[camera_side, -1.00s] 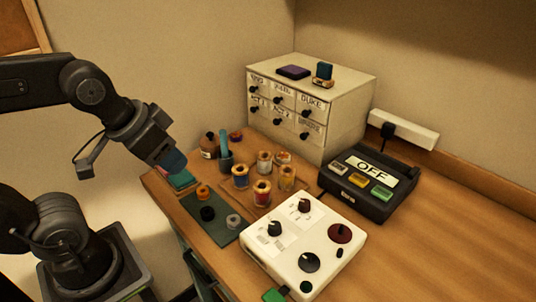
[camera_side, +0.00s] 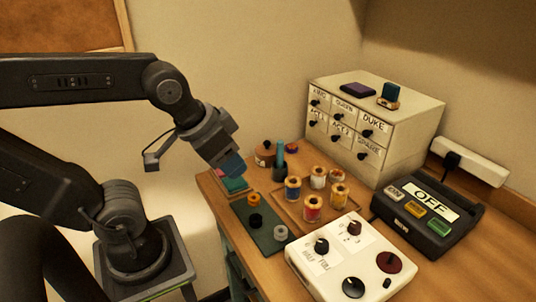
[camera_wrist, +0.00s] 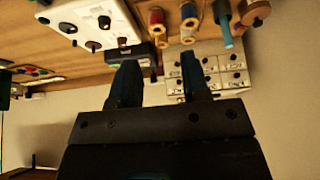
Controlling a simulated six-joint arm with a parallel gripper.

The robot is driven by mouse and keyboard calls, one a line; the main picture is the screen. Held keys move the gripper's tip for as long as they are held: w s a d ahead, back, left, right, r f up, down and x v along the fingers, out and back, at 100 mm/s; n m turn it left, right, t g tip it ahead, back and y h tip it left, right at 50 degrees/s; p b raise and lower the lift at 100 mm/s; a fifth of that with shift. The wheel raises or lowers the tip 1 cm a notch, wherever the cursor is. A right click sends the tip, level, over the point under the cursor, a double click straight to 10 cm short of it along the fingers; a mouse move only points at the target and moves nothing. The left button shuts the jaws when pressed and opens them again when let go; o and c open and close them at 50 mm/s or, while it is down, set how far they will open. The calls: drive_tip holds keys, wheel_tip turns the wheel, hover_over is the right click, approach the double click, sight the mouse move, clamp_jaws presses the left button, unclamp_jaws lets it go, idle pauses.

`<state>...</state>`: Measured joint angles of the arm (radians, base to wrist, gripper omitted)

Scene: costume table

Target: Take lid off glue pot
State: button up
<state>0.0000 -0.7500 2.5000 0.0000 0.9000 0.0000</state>
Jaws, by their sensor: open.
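A squat brown pot (camera_side: 264,157) with a dark knob on top, which looks like the glue pot, stands near the far left of the table. It also shows at the upper right edge of the wrist view (camera_wrist: 254,13). Its lid appears to be on. A teal upright stick (camera_side: 280,154) in a dark holder stands close beside it and partly hides it in the side view. My gripper (camera_side: 231,166) is open and empty, to the left of the pot in the side view and tilted downward. In the wrist view its two dark fingers (camera_wrist: 161,78) are spread apart.
Several thread spools (camera_side: 313,208) stand on a wooden tray right of the pot. A dark green mat (camera_side: 265,232) with small rings lies in front. A drawer cabinet (camera_side: 410,128), a white control box (camera_side: 320,268) and a black OFF box (camera_side: 385,211) stand farther right.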

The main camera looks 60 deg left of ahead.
idle(0.4)
drive_tip(key=o, duration=1.1)
drive_tip(key=n+g+y, duration=0.2)
drive_tip(key=n+y, duration=0.1)
drive_tip(key=n, duration=0.6)
approach(266, 143)
drive_tip(key=x, duration=0.5)
drive_tip(key=shift+w+r, duration=0.15)
drive_tip(key=shift+w, duration=0.1)
drive_tip(key=shift+s+x, duration=0.2)
drive_tip(key=shift+x, duration=2.7)
